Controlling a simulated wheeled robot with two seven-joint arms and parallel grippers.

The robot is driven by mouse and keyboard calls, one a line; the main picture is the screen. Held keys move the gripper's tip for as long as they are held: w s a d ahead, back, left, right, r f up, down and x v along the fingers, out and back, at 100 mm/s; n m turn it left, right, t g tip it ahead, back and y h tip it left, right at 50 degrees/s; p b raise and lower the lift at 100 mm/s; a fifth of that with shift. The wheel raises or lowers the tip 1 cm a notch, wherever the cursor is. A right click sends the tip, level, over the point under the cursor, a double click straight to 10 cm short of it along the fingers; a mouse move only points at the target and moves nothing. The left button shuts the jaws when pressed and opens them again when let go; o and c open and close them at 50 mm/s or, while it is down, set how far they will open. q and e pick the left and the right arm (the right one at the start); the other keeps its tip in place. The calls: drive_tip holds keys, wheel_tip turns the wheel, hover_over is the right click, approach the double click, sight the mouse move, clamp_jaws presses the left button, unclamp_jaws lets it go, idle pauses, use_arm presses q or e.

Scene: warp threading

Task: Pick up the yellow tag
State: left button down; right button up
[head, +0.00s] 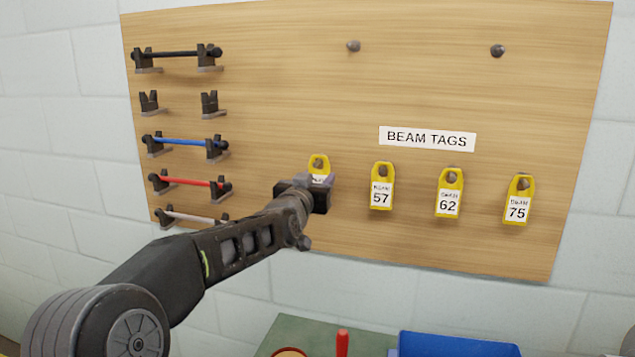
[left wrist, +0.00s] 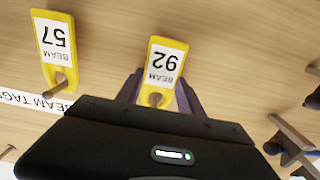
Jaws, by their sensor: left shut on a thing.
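The yellow tag (head: 319,165) at the left end of the tag row is mostly hidden behind my left gripper (head: 317,186) in the head view. My right gripper is in neither view.
Yellow tags 57 (head: 382,187), 62 (head: 449,193) and 75 (head: 518,200) hang to the right on the wooden board (head: 290,60). Racks with coloured rods (head: 188,142) are at the left. A blue bin (head: 455,345) stands below. Two bare pegs sit higher up.

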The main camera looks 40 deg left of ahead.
use_arm(q)
drive_tip(key=shift+r, duration=0.7)
drive_tip(key=b+v, duration=0.3)
drive_tip(key=v, duration=1.5)
drive_tip(key=shift+b, duration=0.35)
drive_tip(key=shift+d+f, duration=0.1)
